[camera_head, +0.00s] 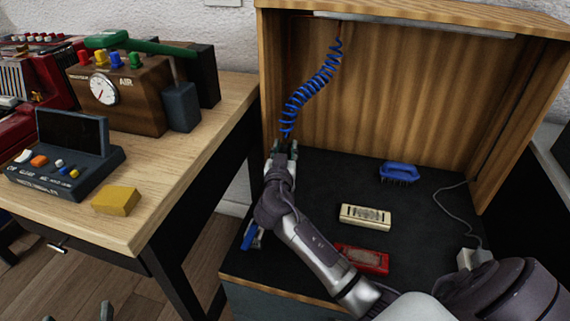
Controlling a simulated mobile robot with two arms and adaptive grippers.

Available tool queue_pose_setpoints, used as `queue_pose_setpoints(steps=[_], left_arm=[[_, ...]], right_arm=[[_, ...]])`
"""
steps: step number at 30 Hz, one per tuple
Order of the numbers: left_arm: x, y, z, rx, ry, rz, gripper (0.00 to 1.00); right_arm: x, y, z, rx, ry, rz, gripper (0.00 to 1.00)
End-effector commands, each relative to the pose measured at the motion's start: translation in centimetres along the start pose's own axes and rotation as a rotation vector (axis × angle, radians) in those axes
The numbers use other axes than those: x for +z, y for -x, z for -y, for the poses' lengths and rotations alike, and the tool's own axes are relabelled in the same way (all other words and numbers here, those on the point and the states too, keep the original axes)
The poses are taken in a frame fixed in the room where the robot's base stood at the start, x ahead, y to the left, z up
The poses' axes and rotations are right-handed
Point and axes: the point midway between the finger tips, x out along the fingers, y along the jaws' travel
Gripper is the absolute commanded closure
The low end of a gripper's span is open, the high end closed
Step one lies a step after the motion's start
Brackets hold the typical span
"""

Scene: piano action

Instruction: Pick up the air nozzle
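A blue coiled hose (312,88) hangs from the top of the wooden cabinet. Its lower end runs down to my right gripper (284,148). I cannot make out the air nozzle itself; if it is at the hose's end, the gripper covers it. My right gripper points away from me over the cabinet's dark floor, with its fingertips at the hose's lower end. Whether the fingers are shut there is too small to tell. My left gripper (91,313) shows only as two grey tips at the bottom left edge, apart, with nothing visible between them.
A blue brush (399,172), a cream block (365,217) and a red block (361,259) lie on the cabinet's dark floor (330,170). A blue item (251,236) lies left of my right arm. The wooden table (165,165) holds an AIR gauge box (128,100) and a yellow block (116,201).

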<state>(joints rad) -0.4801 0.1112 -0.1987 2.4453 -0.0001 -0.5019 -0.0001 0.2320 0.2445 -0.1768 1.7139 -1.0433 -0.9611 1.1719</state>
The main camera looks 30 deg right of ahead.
Motion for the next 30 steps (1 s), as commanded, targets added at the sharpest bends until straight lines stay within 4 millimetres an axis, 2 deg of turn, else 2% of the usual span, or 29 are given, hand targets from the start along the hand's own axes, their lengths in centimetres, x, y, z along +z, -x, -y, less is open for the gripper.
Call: queue_pose_setpoints(steps=[1,5,23,30], left_arm=[[0.0,0.0,0.0,0.000,0.000,0.000,0.17],[0.0,0.0,0.0,0.000,0.000,0.001,0.17],[0.2,0.1,0.1,-0.001,0.000,0.020,0.17],[3.3,1.0,0.6,-0.013,-0.002,0.203,0.17]], right_arm=[[0.0,0.0,0.0,0.000,0.000,0.000,0.78],[0.0,0.0,0.0,0.000,0.000,0.000,1.00],[-0.6,0.0,0.0,0.000,-0.001,-0.001,1.00],[-3.0,0.0,0.0,0.000,-0.004,-0.002,1.00]])
